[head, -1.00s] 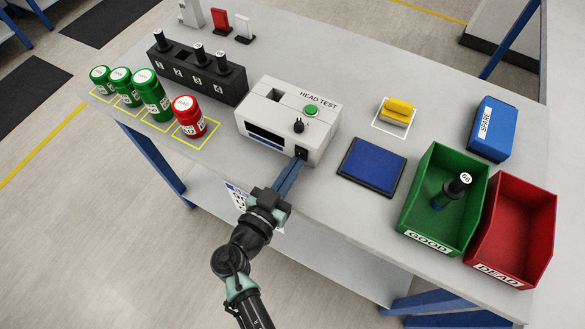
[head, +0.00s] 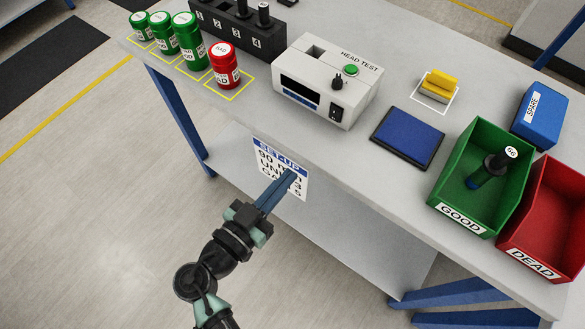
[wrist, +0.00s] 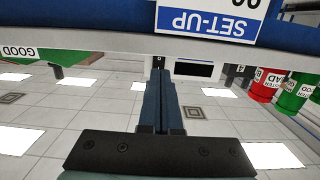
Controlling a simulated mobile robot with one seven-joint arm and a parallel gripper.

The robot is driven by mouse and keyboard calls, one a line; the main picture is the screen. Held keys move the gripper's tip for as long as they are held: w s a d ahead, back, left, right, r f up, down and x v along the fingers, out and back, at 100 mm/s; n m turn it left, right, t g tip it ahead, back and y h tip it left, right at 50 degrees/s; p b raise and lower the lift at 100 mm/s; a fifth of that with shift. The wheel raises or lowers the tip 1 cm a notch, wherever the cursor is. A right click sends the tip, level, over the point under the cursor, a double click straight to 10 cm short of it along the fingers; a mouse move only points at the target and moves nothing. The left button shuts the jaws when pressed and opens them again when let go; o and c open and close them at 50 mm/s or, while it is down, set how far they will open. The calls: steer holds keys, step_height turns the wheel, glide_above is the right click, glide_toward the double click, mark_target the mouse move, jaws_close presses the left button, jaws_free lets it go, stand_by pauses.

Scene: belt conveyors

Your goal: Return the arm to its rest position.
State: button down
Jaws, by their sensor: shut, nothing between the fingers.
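My gripper (head: 281,190) is shut and empty, its blue fingers together. In the head view it is in front of the bench (head: 360,170), over the set-up sign (head: 297,183) on the bench's front side, and apart from the tester. The wrist view shows the shut fingers (wrist: 158,85) pointing toward the bench edge, with the sign (wrist: 212,18) upside down above. My arm reaches up from the bottom of the head view.
The head tester (head: 326,80) stands behind the bench's front edge. A red canister (head: 224,66) and several green ones stand left. A blue pad (head: 408,137), a green GOOD bin (head: 455,190) holding a black head (head: 493,167), and a red DEAD bin (head: 545,235) are right. Floor in front is clear.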

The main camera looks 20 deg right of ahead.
stand_by(0.6)
steer(key=w+a+r+n+t+y+p, duration=0.15)
steer(key=w+r, duration=0.35)
steer(key=r, duration=0.6)
steer(key=w+a+r+n+t+y+p, duration=0.1)
steer(key=w+r+t+y, duration=0.25)
steer(key=r, duration=0.65)
steer(key=w+a+r+n+t+y+p, duration=0.15)
steer(key=w+r, duration=0.35)
steer(key=r, duration=0.6)
steer(key=s+a+r+n+t+y+p, duration=0.1)
steer(key=s+r+n+t+y, duration=0.2)
steer(key=r, duration=1.2)
steer(key=s+a+r+n+t+y+p, duration=0.1)
steer(key=s+r+n+t+y, duration=0.2)
steer(key=s+r+t, duration=0.4)
steer(key=s+r+y, duration=0.1)
steer(key=s+r, duration=0.3)
steer(key=r, duration=0.5)
steer(key=shift+r, duration=0.3)
steer(key=shift+s+t, duration=0.1)
steer(key=shift+t, duration=0.15)
